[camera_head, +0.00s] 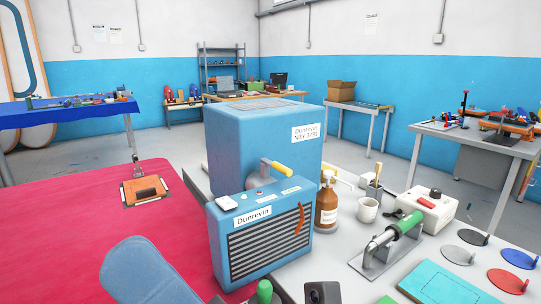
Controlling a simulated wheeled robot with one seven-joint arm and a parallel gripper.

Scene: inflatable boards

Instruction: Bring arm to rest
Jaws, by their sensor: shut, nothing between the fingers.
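My gripper does not show in the head view, and I cannot see where it is. A blue-grey rounded shape (145,272) rises from the bottom edge at left; I cannot tell what it is. A dark block (322,292) is cut off by the bottom edge. The blue machine labelled Dunrevin (262,232) stands in the middle, with a larger blue box (262,140) behind it.
The red surface (60,220) at left holds an orange pad on a plate (146,190). The light bench at right holds a brown bottle (327,205), a white mug (366,209), a green-handled tool (390,240), a white box (424,209) and several coloured discs.

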